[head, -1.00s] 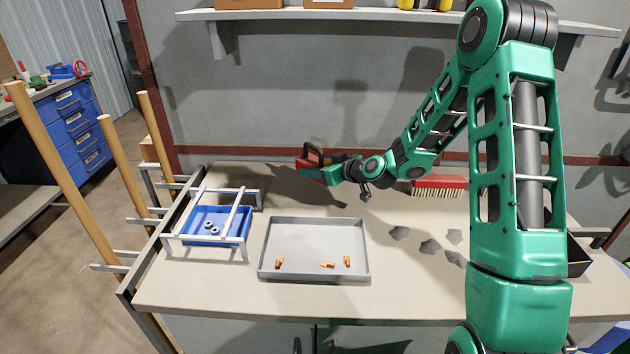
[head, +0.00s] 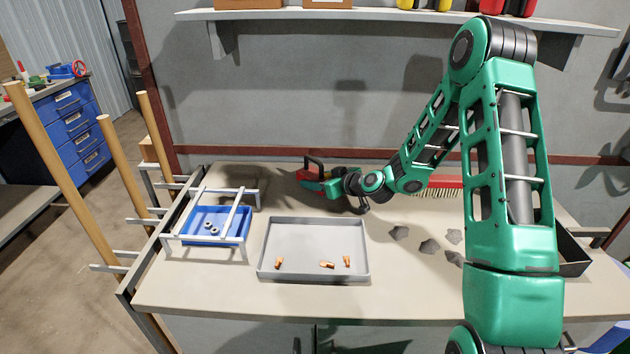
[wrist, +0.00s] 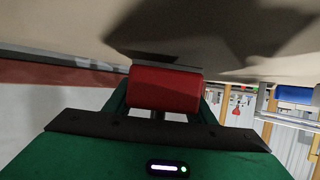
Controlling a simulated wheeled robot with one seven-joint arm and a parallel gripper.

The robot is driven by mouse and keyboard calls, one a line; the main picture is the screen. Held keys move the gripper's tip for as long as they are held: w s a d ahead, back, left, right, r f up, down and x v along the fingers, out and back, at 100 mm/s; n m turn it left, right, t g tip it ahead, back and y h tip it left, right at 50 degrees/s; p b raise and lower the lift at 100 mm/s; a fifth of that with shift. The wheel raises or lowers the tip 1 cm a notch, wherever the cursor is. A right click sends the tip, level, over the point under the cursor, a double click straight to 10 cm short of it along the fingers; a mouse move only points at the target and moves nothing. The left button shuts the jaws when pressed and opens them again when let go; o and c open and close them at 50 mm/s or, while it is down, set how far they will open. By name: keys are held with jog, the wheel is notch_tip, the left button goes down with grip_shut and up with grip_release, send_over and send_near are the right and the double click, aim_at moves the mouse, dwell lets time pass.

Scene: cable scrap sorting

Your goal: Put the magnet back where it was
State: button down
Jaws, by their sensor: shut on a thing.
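The magnet (head: 305,176) is a red block with a black handle. It is low over the back of the bench, behind the grey tray, and I cannot tell whether its underside touches the bench top. My gripper (head: 320,186) is shut on it, reaching in from the right. In the wrist view the red body (wrist: 165,90) of the magnet sits between my fingers, close to the pale bench surface. My gripper hides part of the magnet in the head view.
The grey tray (head: 314,279) holds copper-coloured pieces. A blue bin (head: 240,231) with small metal rings stands in a frame at left. Several grey lumps (head: 430,246) lie right of the tray. A red brush (head: 445,182) lies behind my arm. The bench between bin and magnet is clear.

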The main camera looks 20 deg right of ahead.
jog(key=shift+f, duration=0.3)
jog(key=c, duration=0.8)
grip_release()
jog(key=shift+r, duration=0.15)
jog(key=v, duration=1.2)
jog(key=shift+d+r, duration=0.1)
jog(key=shift+r, duration=0.25)
